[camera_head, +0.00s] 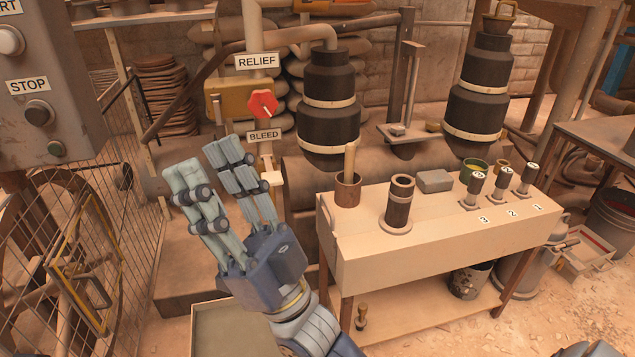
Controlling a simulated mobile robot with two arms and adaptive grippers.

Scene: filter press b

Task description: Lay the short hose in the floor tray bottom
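I cannot pick out a short hose for certain. A dark upright cylinder with a flanged foot (398,205) stands on the bench, but I cannot tell whether it is a hose.
The bench (430,235) also carries a brown cup with a stick (348,190), a grey block (434,181) and several small numbered fittings. A red valve knob (263,104) is behind my gripper. A wire-mesh guard (120,240) stands at left. Floor right of the bench is partly clear.

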